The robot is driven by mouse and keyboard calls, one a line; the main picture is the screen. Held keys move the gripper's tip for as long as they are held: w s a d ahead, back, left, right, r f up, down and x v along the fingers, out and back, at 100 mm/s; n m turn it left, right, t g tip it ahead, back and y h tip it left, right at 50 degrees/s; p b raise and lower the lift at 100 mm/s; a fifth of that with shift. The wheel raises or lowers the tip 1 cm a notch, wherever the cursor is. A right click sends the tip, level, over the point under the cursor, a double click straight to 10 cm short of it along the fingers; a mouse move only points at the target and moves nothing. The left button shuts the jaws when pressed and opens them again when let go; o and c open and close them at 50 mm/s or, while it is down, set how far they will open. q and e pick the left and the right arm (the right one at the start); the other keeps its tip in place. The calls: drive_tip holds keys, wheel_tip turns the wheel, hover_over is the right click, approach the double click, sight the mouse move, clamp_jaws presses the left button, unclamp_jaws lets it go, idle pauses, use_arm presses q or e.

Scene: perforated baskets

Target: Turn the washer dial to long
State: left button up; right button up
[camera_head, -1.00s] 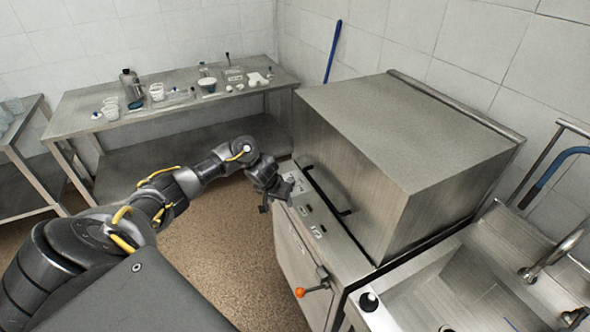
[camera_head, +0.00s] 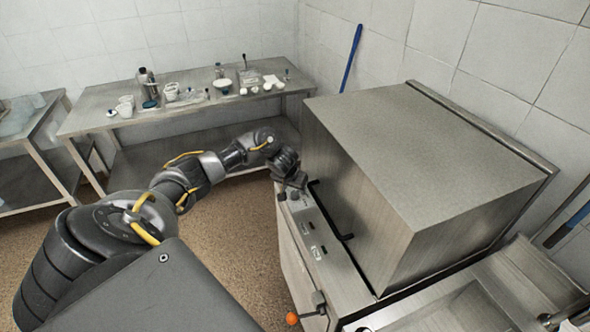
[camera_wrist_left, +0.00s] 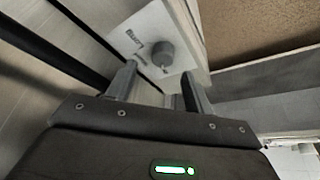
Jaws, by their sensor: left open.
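The washer (camera_head: 420,165) is a large brushed-steel box with a narrow control panel (camera_head: 325,262) along its front edge. My left gripper (camera_head: 292,183) is at the far end of this panel. In the left wrist view its two fingers (camera_wrist_left: 160,84) are apart, and the dial lies just beyond and between their tips, with no contact visible. The dial's setting cannot be read. My right gripper is out of view.
An orange-knobbed lever (camera_head: 292,318) sticks out from the washer's front. A steel sink (camera_head: 470,318) adjoins it at right. A steel table (camera_head: 190,112) with several cups and bottles stands at the back. The brown floor before the washer is clear.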

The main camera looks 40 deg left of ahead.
sight(295, 193)
use_arm(q)
drive_tip(key=x, duration=0.3)
drive_tip(key=shift+s+a+f, duration=0.1)
drive_tip(key=shift+a+f, duration=0.1)
drive_tip(key=shift+f, duration=0.1)
drive_tip(key=shift+w+f, duration=0.2)
drive_tip(key=shift+f, duration=0.15)
drive_tip(key=c, duration=1)
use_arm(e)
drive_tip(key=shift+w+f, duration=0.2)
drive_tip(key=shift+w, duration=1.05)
